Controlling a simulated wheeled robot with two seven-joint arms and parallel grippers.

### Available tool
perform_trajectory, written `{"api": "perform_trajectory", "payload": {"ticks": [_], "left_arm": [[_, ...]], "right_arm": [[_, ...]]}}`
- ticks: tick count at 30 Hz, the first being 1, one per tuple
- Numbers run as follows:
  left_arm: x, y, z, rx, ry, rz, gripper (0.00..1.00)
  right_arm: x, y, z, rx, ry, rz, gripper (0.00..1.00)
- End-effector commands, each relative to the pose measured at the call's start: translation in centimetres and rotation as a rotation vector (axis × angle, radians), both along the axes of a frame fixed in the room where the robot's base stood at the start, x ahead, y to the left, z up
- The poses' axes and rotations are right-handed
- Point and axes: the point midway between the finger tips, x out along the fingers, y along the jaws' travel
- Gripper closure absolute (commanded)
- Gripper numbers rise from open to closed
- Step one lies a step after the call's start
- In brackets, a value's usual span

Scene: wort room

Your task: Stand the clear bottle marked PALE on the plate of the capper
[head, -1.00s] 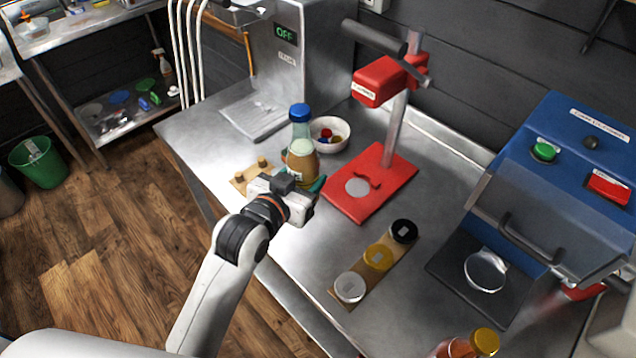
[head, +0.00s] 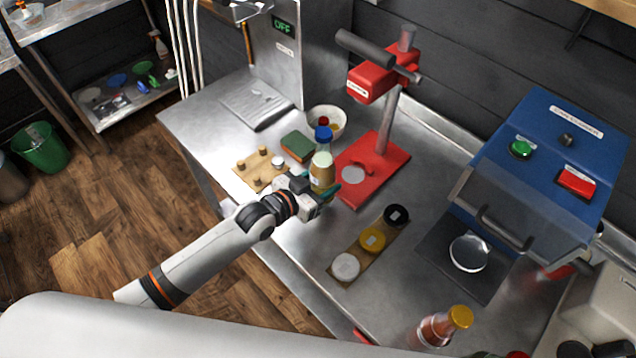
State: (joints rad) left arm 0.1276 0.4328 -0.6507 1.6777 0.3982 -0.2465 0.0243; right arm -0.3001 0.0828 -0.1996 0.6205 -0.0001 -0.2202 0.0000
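A clear bottle (head: 322,172) with tan liquid and a blue top is upright in my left gripper (head: 325,192). The teal fingers are closed around its lower part. Its label is too small to read, and its base is hidden by the gripper, so I cannot tell whether it touches the table. The red capper (head: 372,82) stands just to the right, on a red base (head: 392,158) with a round grey plate (head: 353,175). The bottle is just left of this plate, not on it. My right gripper is not in view.
A green sponge (head: 297,146), a pegged wooden board (head: 252,180) and a white bowl (head: 338,114) are left of and behind the bottle. A strip with white, yellow and black caps (head: 373,239) lies in front. A yellow-capped bottle (head: 435,327) and blue machine (head: 555,150) are right.

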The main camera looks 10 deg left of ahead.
Motion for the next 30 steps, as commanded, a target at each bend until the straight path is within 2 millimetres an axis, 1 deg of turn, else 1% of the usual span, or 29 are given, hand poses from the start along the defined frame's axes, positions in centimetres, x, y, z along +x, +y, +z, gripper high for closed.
{"api": "perform_trajectory", "payload": {"ticks": [1,12,30], "left_arm": [[0.5,-0.4,0.0,-0.005,-0.006,0.0,0.67],[3.4,-2.5,-0.1,-0.004,-0.007,0.0,0.67],[7.9,-5.8,-0.3,-0.004,-0.007,0.0,0.67]], "right_arm": [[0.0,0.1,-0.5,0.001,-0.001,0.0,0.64],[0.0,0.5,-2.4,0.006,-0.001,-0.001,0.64],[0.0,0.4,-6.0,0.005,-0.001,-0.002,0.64]]}}
